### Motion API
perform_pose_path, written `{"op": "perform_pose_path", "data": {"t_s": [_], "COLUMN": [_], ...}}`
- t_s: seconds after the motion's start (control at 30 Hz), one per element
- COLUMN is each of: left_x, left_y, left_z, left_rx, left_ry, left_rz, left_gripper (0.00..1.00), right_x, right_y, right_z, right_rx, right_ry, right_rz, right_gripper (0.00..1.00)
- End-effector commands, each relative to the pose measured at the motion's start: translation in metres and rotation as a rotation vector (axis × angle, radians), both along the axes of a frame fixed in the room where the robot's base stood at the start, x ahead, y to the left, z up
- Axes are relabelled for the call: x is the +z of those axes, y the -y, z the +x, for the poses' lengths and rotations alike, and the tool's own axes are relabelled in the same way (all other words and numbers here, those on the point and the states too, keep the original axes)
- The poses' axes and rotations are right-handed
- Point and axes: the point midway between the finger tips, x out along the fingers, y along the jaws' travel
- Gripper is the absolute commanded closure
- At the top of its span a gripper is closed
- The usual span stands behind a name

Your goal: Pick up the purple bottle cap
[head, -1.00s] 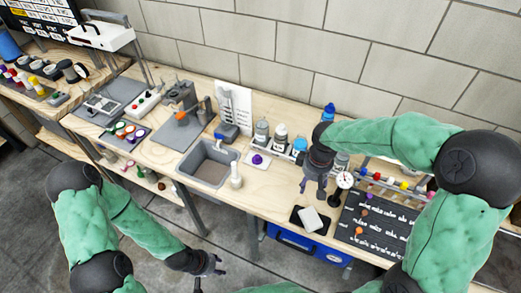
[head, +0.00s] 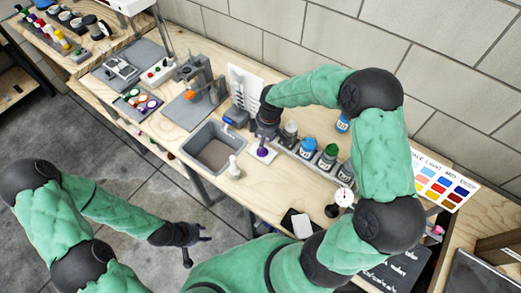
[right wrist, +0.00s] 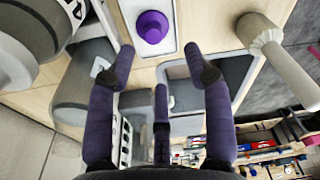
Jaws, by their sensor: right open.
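The purple bottle cap (head: 262,152) sits on a small white pad (head: 270,158) between the sink and the bottle row. In the right wrist view the cap (right wrist: 152,27) lies upright on the white pad (right wrist: 166,48), just beyond the fingertips. My right gripper (head: 264,139) is close above the cap in the head view. Its purple fingers (right wrist: 160,62) are spread with nothing between them. My left gripper (head: 198,240) hangs empty over the floor in front of the bench, its fingers apart.
A grey sink (head: 213,148) and a white cylindrical post (head: 234,167) stand left of the pad. Several bottles (head: 328,157) stand in a row to the right. A small gauge (head: 344,197) and a dark tray (head: 296,222) are nearer the front edge.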

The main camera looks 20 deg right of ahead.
Motion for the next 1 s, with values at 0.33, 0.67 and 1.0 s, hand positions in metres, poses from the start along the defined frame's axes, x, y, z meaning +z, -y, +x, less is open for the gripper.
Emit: {"op": "perform_pose_path", "data": {"t_s": [0.33,0.67,1.0], "left_x": [-0.008,-0.019,-0.018], "left_y": [0.0,0.0,0.0], "left_z": [0.0,0.0,0.0], "left_rx": [0.0,0.0,0.0], "left_ry": [0.0,0.0,0.0], "left_rz": [0.0,0.0,0.0], "left_gripper": [0.6,0.6,0.6], "right_x": [-0.031,-0.072,-0.072], "right_y": [0.0,0.001,0.001], "right_z": [0.003,0.007,0.008], "right_rx": [-0.001,0.0,0.0], "right_ry": [-0.002,-0.002,-0.001], "right_rz": [0.0,0.0,0.001], "right_gripper": [0.48,0.48,0.73]}}
